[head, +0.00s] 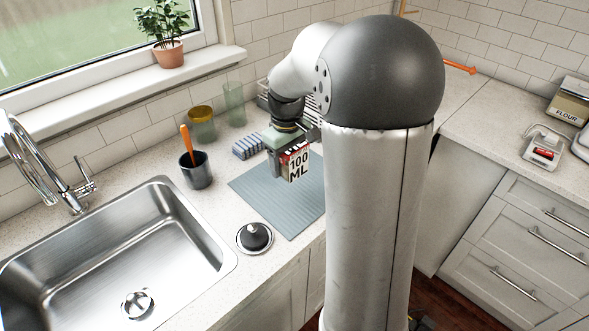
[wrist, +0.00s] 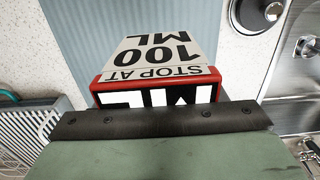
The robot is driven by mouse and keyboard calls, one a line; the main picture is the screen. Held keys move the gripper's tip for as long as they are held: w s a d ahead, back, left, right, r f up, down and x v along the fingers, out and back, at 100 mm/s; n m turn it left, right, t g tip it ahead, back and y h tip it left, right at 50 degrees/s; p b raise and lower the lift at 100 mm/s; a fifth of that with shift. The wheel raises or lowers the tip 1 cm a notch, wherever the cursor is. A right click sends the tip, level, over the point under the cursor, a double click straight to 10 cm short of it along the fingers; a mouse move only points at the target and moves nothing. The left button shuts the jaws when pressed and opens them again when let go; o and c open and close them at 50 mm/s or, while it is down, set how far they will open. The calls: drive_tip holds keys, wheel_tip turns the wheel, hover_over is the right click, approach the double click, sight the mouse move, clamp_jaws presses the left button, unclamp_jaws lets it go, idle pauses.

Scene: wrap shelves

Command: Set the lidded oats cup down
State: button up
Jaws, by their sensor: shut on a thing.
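My gripper (head: 283,146) is above the blue-grey mat (head: 265,205) on the counter. It is shut on a squarish thing with a white "100 ML" label (head: 298,165) and a red edge. In the wrist view the label (wrist: 165,55) reads "STOP AT 100 ML" upside down, above a red-rimmed face with large "ML" letters. I cannot make out a round cup or a lid on it; the dark gripper bar hides its near part. I cannot tell whether its bottom touches the mat (wrist: 90,22).
A black-knobbed metal lid (head: 255,237) lies between mat and sink (head: 110,265). Behind are a dark cup with an orange handle (head: 195,170), a blue-grey ribbed block (head: 248,146), glasses (head: 202,124) and a rack (wrist: 25,125). The mat's front part is clear.

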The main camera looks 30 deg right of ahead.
drive_tip(key=p, duration=0.1)
hover_over(294, 183)
wheel_tip(294, 183, down, 6)
drive_tip(key=shift+d+r, duration=0.1)
drive_tip(key=shift+f, duration=1.45)
drive_tip(key=shift+f, duration=0.1)
drive_tip(key=shift+f, duration=0.2)
drive_tip(key=o, duration=1.2)
drive_tip(key=shift+r, duration=0.1)
drive_tip(key=shift+c, duration=0.2)
